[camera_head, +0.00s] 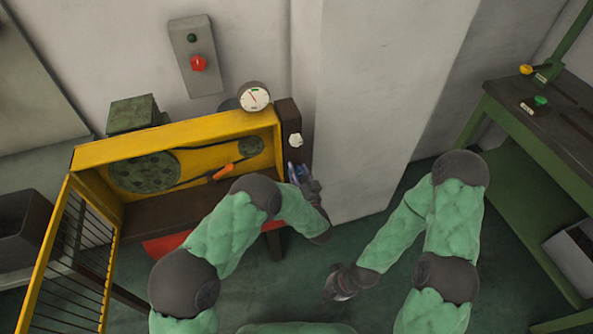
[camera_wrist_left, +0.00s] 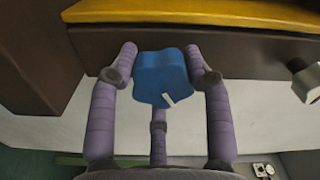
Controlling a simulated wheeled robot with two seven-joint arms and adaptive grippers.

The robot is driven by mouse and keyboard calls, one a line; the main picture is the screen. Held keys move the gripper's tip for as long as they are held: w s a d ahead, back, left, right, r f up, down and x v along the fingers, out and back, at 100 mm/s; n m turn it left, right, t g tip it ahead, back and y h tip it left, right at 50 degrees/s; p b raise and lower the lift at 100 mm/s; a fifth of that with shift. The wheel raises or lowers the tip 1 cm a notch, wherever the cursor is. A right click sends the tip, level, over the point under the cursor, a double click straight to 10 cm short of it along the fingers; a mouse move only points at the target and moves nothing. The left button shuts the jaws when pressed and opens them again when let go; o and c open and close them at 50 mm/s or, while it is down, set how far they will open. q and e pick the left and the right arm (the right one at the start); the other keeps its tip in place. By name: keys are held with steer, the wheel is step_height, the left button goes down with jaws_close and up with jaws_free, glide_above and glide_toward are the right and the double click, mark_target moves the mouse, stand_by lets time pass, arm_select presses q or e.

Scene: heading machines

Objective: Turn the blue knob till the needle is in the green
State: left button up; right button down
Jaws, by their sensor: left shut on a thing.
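The blue knob (camera_wrist_left: 162,78) sits on the dark front of the machine, with a short white mark pointing down and to the right in the left wrist view. My left gripper (camera_wrist_left: 160,62) is shut on it, with purple fingers on both sides and one below. In the head view my left gripper (camera_head: 302,178) is at the dark post on the machine's right end and mostly hides the knob. The round white gauge (camera_head: 255,98) stands above; its needle leans up and left, but I cannot tell whether it is in the green. My right gripper (camera_head: 342,284) hangs low, apart from everything; its fingers are unclear.
A white knob (camera_head: 295,139) is on the post above the blue knob. The yellow guard frame (camera_head: 62,240) stands open at left. A grey box with a red knob (camera_head: 198,63) is on the wall. A green bench (camera_head: 520,125) stands at right.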

arm_select(q)
steer(key=m+p, duration=0.1)
steer(key=m, duration=0.3)
steer(key=shift+r+m, duration=0.1)
steer(key=shift+m, duration=0.2)
steer(key=shift+m+p, duration=0.75)
steer(key=shift+m, duration=1.75)
steer(key=o, duration=1.2)
steer(key=shift+f, duration=0.2)
